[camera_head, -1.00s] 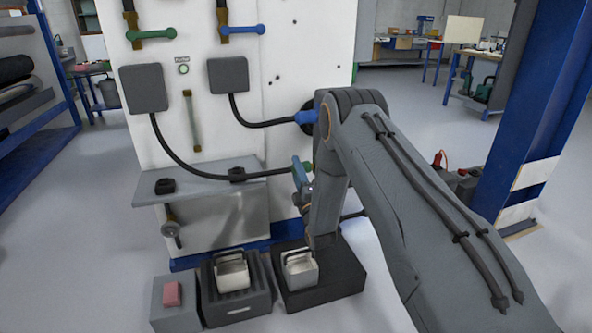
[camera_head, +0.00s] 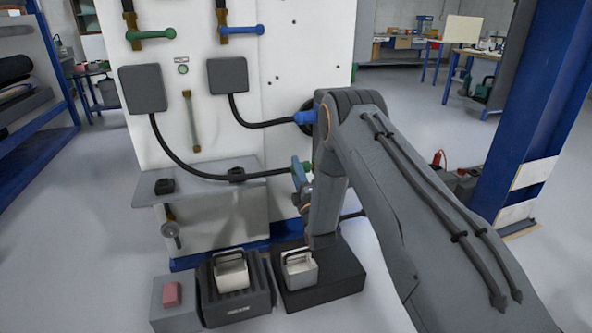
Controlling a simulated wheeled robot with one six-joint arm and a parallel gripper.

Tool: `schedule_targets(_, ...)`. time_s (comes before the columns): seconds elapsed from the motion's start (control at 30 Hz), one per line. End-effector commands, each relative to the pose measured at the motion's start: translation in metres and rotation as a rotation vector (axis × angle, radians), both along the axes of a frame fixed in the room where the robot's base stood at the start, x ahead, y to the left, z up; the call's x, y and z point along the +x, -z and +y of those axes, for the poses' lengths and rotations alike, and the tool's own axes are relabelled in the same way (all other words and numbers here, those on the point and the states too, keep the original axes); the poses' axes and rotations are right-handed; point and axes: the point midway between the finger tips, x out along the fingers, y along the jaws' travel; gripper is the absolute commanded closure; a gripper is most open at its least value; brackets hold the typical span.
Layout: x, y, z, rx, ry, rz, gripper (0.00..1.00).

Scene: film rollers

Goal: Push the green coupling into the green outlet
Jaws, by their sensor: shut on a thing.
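The green coupling (camera_head: 308,167) is at the end of the black hose (camera_head: 212,177) that runs down from the left grey box. Its green end shows just right of a blue finger of my gripper (camera_head: 299,172). My gripper is shut on the coupling, out in front of the white panel, with the hose leaving to the left. My arm's links stand close on the right. The green outlet is not visible; my arm covers that part of the panel.
The blue coupling (camera_head: 305,117) on the other hose is above, partly behind my arm. A grey shelf (camera_head: 198,178) juts out at left. Below are a box with a pink block (camera_head: 172,294) and two dark bases with metal-handled pieces. Open floor lies left.

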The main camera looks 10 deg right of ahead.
Motion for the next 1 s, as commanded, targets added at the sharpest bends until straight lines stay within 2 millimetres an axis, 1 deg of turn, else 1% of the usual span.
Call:
schedule_targets(0.27, 0.000, 0.000, -0.001, 0.000, 0.000, -0.001, 0.97)
schedule_targets(1.0, 0.003, -0.001, -0.014, 0.001, 0.001, -0.001, 0.97)
